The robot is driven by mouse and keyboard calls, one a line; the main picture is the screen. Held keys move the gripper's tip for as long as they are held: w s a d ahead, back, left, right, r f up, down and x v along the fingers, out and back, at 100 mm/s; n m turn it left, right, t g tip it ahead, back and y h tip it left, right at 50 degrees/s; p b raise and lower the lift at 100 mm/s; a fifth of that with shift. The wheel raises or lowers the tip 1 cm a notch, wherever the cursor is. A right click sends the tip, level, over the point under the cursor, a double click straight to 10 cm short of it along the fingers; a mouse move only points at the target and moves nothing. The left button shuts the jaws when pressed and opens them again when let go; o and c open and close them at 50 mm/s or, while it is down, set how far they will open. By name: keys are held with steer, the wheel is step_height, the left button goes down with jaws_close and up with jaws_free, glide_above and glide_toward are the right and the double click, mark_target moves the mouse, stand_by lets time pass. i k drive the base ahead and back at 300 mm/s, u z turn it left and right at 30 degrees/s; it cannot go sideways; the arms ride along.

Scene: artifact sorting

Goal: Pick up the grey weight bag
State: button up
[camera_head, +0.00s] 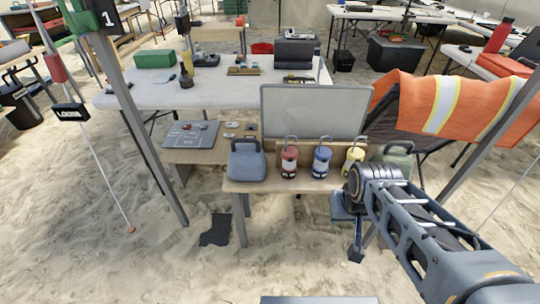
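A grey-blue bag-like weight with a top handle (248,164) stands upright at the left end of the low wooden bench (290,187). A similar greenish-grey one (396,158) stands at the bench's right end, partly behind my arm. My gripper (351,226) is at the front right of the bench, low over the sand and well to the right of the grey-blue weight. It is apart from that weight. The fingers are small and dark, and I cannot make out the gap between them.
Red (289,162), blue (321,161) and yellow (354,157) lanterns stand in a row between the two weights. A whiteboard (315,110) rises behind them. A metal pole (150,138) stands left of the bench. The sand in front (285,245) is mostly open.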

mark_target(248, 162)
steer(key=u, duration=1.4)
steer(key=i, duration=0.55)
steer(key=u, duration=1)
